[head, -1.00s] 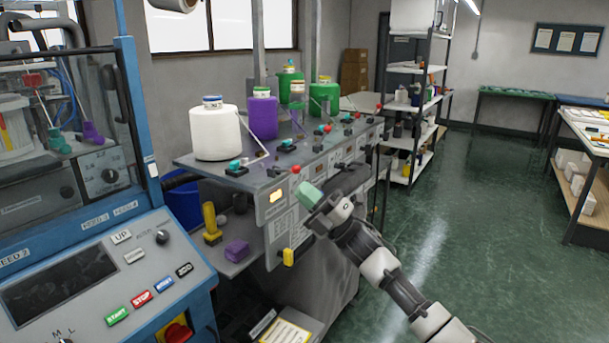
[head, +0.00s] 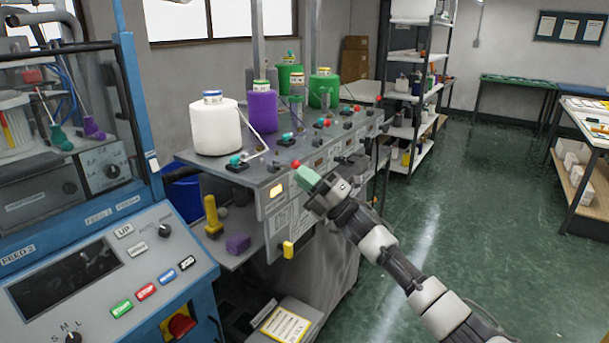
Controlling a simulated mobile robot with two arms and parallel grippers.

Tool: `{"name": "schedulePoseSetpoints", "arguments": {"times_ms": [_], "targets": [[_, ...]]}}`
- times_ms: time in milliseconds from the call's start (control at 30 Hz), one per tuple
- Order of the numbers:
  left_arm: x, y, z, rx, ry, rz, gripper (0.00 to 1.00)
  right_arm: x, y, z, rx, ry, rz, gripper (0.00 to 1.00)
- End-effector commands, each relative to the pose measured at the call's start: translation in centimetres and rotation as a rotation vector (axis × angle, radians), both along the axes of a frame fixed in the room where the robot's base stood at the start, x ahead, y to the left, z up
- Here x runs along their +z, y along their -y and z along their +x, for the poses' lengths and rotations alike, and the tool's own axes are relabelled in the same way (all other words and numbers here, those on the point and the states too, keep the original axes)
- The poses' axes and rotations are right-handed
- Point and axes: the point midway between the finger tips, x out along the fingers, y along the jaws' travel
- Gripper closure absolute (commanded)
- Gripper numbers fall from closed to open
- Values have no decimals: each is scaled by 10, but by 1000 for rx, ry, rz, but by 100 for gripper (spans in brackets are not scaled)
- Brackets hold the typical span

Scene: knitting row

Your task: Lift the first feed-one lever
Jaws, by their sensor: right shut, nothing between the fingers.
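The feed rack (head: 262,178) has several small levers with red ball knobs along its front edge. The nearest red knob (head: 296,163) is at the rack's near end, beside the white yarn cone (head: 216,128); its arm is short and too small to read clearly. My left gripper is not in view.
An amber lamp (head: 277,190) is lit on the rack front, above a yellow handle (head: 287,248). A purple cone (head: 262,110) and green cones (head: 324,90) stand on the rack. The blue machine with its control panel (head: 120,262) fills the left. Green floor is open at right.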

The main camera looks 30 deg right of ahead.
Motion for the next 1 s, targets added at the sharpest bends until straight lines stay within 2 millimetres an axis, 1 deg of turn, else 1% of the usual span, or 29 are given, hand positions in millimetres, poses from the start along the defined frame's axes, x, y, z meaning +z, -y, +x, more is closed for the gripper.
{"name": "schedulePoseSetpoints", "arguments": {"times_ms": [233,367,467,633,733,767,833,1000], "targets": [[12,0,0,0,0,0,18,6,-1,0,1,-36,-16,100],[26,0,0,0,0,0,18,12,-1,0,1,-77,-33,100],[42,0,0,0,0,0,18,20,0,0,0,-126,-55,100],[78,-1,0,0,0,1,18,38,-1,3,0,-251,-111,100],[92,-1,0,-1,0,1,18,44,-1,5,-3,-338,-150,100],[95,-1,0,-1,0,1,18,43,-3,7,1,-339,-140,100],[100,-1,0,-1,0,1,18,46,-5,9,2,-334,-135,100],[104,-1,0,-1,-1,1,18,56,-7,15,1,-332,-136,100]]}}
